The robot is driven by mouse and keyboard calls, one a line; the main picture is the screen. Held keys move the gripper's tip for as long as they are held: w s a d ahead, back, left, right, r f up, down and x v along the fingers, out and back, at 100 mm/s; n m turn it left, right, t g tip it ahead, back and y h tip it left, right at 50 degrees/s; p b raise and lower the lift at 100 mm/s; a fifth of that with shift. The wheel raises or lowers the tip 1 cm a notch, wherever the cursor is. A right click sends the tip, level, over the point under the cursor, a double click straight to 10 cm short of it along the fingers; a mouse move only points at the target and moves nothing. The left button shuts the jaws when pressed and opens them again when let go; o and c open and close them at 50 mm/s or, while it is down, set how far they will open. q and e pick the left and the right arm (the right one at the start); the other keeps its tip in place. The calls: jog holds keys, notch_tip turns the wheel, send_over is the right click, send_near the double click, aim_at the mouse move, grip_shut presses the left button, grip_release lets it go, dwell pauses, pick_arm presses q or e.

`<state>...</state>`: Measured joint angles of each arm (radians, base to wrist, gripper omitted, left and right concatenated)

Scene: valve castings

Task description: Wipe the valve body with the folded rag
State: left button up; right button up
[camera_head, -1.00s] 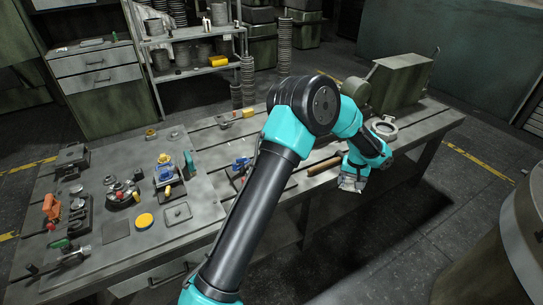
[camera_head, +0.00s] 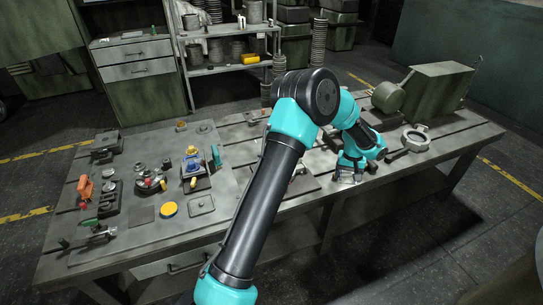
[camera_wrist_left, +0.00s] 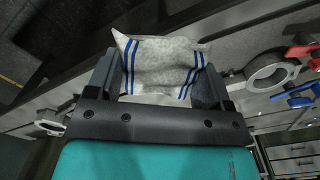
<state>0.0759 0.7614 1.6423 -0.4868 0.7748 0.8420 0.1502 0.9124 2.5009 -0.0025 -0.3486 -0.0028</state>
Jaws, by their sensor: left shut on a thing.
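The folded rag (camera_wrist_left: 165,65), white with blue stripes, is held between the fingers of my left gripper (camera_wrist_left: 160,85) in the left wrist view. In the head view my left gripper (camera_head: 348,177) is over the front edge of the workbench, left of the ring-shaped casting; the rag is not clear there. A grey body with a round flange (camera_wrist_left: 268,72) and red and blue handles, which looks like the valve body, lies right of the rag in the wrist view, apart from it. In the head view my arm hides that part of the bench. My right gripper is not in view.
The workbench (camera_head: 130,240) carries several fittings at the left, including one with blue and yellow parts (camera_head: 195,170), and a yellow disc (camera_head: 168,209). A ring-shaped casting (camera_head: 415,138) and a green machine (camera_head: 425,90) stand at the right. A shelf (camera_head: 225,68) is behind.

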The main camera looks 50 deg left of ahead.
pick_arm(q)
jog(key=s+a+n, duration=0.2)
jog(key=s+a, duration=0.2)
jog(key=a, duration=0.5)
jog(key=s+a+n, duration=0.2)
jog(key=s+a, duration=0.3)
jog(key=a, duration=0.4)
jog(key=s+a+n, duration=0.3)
jog(key=s+a, duration=0.2)
jog(key=a, duration=0.4)
jog(key=shift+a+r, duration=0.15)
jog(key=shift+a, duration=0.1)
